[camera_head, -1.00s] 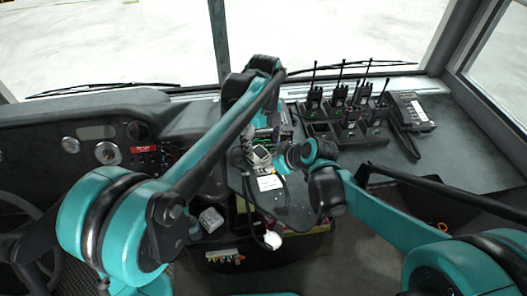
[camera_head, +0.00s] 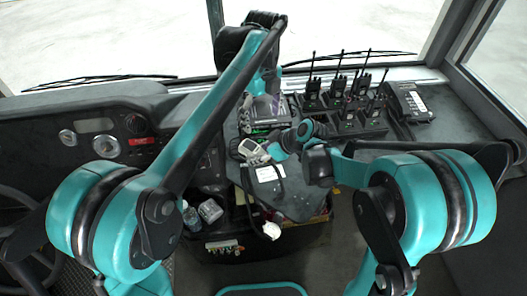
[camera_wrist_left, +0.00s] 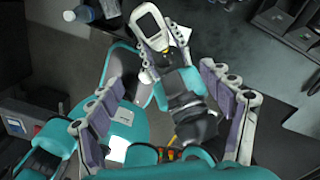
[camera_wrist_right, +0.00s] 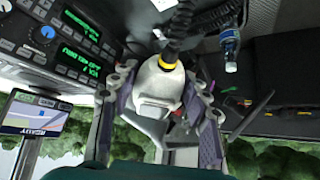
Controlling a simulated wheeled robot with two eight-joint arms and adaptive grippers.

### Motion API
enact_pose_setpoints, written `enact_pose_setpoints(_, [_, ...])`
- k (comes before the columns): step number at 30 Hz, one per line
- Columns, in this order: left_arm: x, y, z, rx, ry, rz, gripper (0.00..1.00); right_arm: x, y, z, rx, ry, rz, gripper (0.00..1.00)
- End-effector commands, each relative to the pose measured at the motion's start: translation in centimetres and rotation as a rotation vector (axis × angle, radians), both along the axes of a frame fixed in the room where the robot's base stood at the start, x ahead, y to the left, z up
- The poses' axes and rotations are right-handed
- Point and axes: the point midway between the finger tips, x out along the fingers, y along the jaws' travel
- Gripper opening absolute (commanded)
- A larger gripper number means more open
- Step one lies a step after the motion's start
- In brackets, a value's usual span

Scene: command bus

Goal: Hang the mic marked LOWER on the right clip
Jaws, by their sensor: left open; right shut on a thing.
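A pale grey handheld mic (camera_head: 250,148) is in the jaws of my right gripper (camera_head: 261,154), near the centre of the head view. In the right wrist view the mic (camera_wrist_right: 158,84) sits between the fingers, with a dark coiled cord rising from its end. The mic also shows in the left wrist view (camera_wrist_left: 150,27), its face with a dark panel. My left gripper (camera_head: 264,108) is open and empty, behind and above the mic; its spread fingers show in the left wrist view (camera_wrist_left: 165,78). I cannot make out the LOWER marking or the right clip.
Radio units with green displays (camera_wrist_right: 85,45) and a map screen (camera_wrist_right: 35,115) are close by. Several handheld radios (camera_head: 345,95) stand in chargers at the right, beside a desk phone (camera_head: 412,102).

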Motion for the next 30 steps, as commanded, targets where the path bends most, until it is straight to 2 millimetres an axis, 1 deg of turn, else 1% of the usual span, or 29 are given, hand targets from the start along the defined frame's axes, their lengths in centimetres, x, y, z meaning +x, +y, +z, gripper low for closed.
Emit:
enact_pose_setpoints(3, [0.0, 0.0, 0.0, 0.0, 0.0, 0.0, 0.8, 0.9, 0.5, -1.0, 0.001, 0.001, 0.066, 0.24])
enact_pose_setpoints(8, [0.2, 0.2, -0.2, 0.0, 0.0, 0.016, 0.8, 1.3, 0.9, -1.7, 0.002, 0.001, 0.118, 0.24])
enact_pose_setpoints(11, [1.2, 1.5, -1.5, 0.001, 0.001, 0.124, 0.8, 1.4, 1.0, -1.9, 0.001, 0.0, 0.128, 0.24])
enact_pose_setpoints(15, [2.9, 3.9, -3.7, 0.002, 0.003, 0.324, 0.8, 1.4, 1.0, -1.9, 0.001, 0.0, 0.13, 0.24])
enact_pose_setpoints(18, [3.4, 4.8, -4.8, 0.003, 0.003, 0.407, 0.8, 1.4, 1.0, -1.9, 0.001, 0.0, 0.13, 0.24])
enact_pose_setpoints(23, [3.5, 4.9, -6.7, 0.003, 0.003, 0.424, 0.8, 1.4, 1.0, -1.9, 0.001, 0.0, 0.128, 0.24])
enact_pose_setpoints(26, [3.5, 5.0, -8.4, 0.003, 0.003, 0.423, 0.8, 1.4, 1.0, -1.9, 0.001, 0.0, 0.128, 0.24])
enact_pose_setpoints(30, [3.4, 5.0, -11.3, 0.003, 0.003, 0.422, 0.8, 1.4, 1.0, -1.9, 0.001, 0.0, 0.128, 0.24])
